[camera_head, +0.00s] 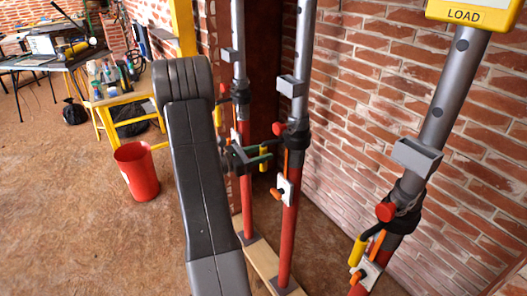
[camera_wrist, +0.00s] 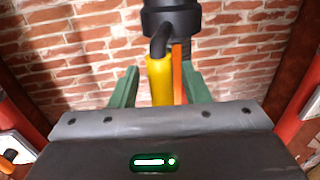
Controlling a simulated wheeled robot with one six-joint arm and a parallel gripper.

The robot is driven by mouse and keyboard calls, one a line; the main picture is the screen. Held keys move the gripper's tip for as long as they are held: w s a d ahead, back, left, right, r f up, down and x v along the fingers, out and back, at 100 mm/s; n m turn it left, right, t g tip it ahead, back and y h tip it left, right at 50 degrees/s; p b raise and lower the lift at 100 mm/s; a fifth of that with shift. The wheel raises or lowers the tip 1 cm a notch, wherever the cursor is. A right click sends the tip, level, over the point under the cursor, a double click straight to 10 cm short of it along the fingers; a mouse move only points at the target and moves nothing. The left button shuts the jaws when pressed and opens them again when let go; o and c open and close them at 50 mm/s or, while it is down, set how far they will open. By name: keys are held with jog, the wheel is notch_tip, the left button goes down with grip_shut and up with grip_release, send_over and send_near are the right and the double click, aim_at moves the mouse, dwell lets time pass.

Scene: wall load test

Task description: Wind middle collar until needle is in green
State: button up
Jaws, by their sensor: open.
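Three upright props stand by the brick wall, grey above and red below. The middle prop (camera_head: 291,215) has a dark collar (camera_head: 296,134) with a yellow handle (camera_head: 263,158) hanging from it. My gripper (camera_head: 260,150) is at this handle, its green fingers apart. In the wrist view, the yellow handle (camera_wrist: 161,82) hangs between the two fingers, with visible space on both sides, below a dark collar (camera_wrist: 172,17). An orange strip shows behind it. A yellow LOAD sign (camera_head: 463,15) is cut off at the top right; no needle is readable.
A wooden plank (camera_head: 257,262) lies under the props. A red bucket (camera_head: 137,171) stands left of my arm, and a yellow stool (camera_head: 122,95) with tools is behind. Open floor lies at left.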

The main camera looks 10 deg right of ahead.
jog(key=shift+w+d, duration=0.1)
jog(key=shift+d, duration=0.45)
